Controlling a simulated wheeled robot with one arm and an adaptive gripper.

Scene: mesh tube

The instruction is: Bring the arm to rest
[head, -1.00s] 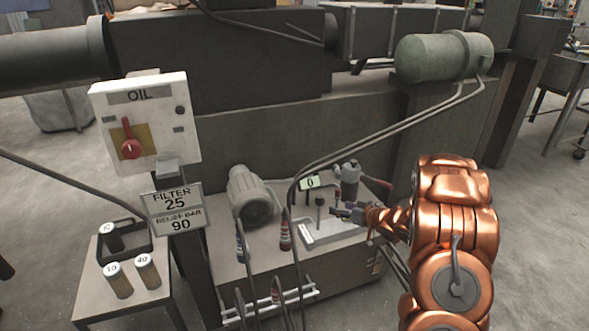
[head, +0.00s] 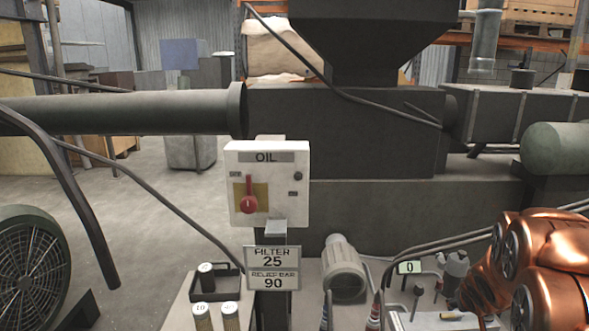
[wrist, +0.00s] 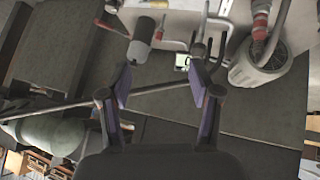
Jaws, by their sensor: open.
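My copper arm is in the lower right of the head view, folded close. My gripper is not clearly visible there. In the wrist view my gripper (wrist: 162,82) is open, with its two dark fingers wide apart and nothing held between them. Beyond the fingers, the wrist view shows a small lit display (wrist: 182,61), a grey cylinder (wrist: 140,50) and a pale motor (wrist: 258,67). I see no contact between the fingers and these things.
A dark tray (head: 234,268) and white-capped canisters (head: 202,315) are at lower left. The motor (head: 342,265) and display (head: 408,267) sit near my arm. A fan (head: 35,270) is far left.

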